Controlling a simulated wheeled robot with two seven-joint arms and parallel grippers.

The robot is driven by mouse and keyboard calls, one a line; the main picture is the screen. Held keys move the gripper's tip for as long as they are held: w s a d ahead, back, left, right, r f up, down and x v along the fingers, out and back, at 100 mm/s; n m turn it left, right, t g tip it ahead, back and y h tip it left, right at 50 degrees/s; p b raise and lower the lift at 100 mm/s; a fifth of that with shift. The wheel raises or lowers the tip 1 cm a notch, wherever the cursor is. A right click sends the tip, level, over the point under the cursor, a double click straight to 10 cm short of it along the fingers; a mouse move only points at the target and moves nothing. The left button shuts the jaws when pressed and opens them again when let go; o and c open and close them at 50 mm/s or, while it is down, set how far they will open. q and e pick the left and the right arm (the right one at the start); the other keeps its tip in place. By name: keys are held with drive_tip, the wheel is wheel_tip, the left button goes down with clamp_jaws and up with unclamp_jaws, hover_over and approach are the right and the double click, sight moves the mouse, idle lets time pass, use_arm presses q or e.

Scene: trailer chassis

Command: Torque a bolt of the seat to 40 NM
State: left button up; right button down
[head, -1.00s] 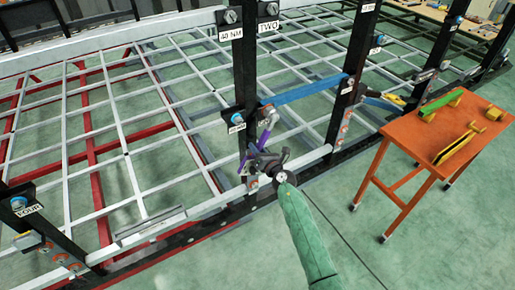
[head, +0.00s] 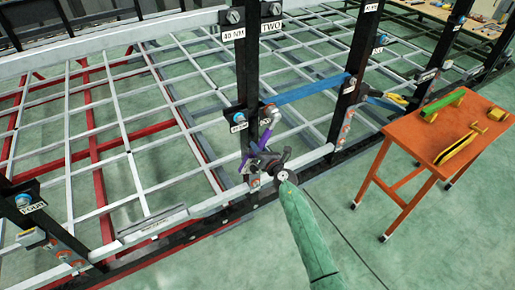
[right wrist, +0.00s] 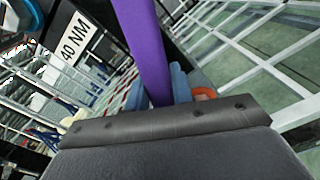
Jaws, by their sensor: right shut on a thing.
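My right gripper (head: 258,157) is shut on a purple-handled tool (head: 264,138), which looks like a torque wrench. The tool stands up from the gripper along the front of a black post (head: 247,72). Its upper end is close to the post at bolt height; I cannot tell whether it sits on a bolt. A blue-collared bolt (head: 238,114) is on the post's left side, above a small white label. In the right wrist view the purple handle (right wrist: 143,45) runs up from between blue finger pads, beside a "40 NM" label (right wrist: 75,39). My left gripper is out of view.
Higher on the post are a bolt (head: 233,16) with a "40 NM" label (head: 232,34) and one labelled "TWO" (head: 271,26). An orange table (head: 440,150) with green and yellow tools stands right. Front floor is clear.

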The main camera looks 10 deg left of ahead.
drive_tip(key=p+v, duration=0.1)
drive_tip(key=v, duration=0.5)
idle(1.1)
